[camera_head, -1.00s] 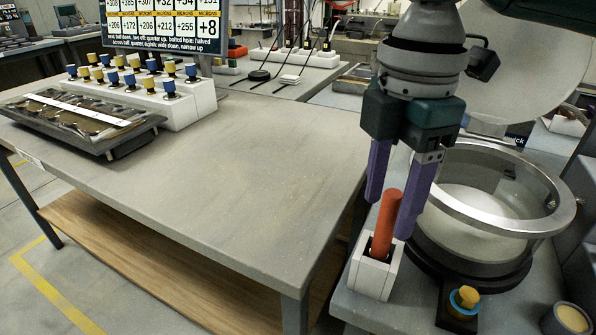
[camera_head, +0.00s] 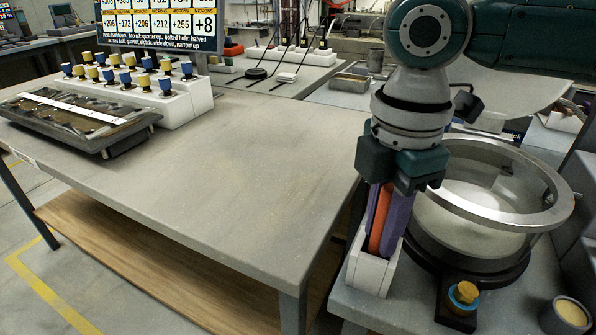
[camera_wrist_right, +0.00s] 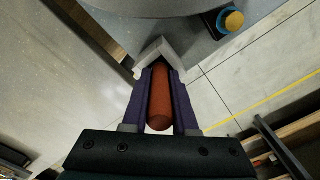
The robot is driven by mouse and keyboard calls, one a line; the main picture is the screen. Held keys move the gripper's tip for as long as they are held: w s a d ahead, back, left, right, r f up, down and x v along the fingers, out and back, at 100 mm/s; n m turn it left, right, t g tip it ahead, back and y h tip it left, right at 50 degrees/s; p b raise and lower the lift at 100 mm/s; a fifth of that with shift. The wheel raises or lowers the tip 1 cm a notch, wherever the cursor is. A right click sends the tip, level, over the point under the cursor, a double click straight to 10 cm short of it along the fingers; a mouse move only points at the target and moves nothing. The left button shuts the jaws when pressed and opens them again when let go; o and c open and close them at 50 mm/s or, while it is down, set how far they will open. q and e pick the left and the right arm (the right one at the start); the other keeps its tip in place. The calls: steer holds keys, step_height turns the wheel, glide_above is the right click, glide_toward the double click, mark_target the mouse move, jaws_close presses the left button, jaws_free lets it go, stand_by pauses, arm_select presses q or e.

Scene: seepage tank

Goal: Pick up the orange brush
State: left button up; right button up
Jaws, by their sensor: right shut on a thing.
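The orange brush (camera_head: 379,222) stands upright in a white square holder (camera_head: 369,268) at the front left corner of the right-hand bench. My right gripper (camera_head: 388,230) points down, its purple fingers shut on the brush's handle. In the right wrist view, the brush (camera_wrist_right: 160,98) lies between the two fingers (camera_wrist_right: 161,95), with its far end inside the white holder (camera_wrist_right: 158,56). The brush's lower end is hidden in the holder. My left gripper is not in view.
A round glass tank with a metal rim (camera_head: 545,213) stands close right of the holder. A yellow knob (camera_head: 465,293) sits in front of it, and a cup (camera_head: 568,318) at the right corner.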

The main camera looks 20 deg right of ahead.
jaws_close()
steer(key=shift+r, duration=0.15)
step_height(320, 180, up, 20)
steer(key=p, duration=0.3)
stand_by(0.4)
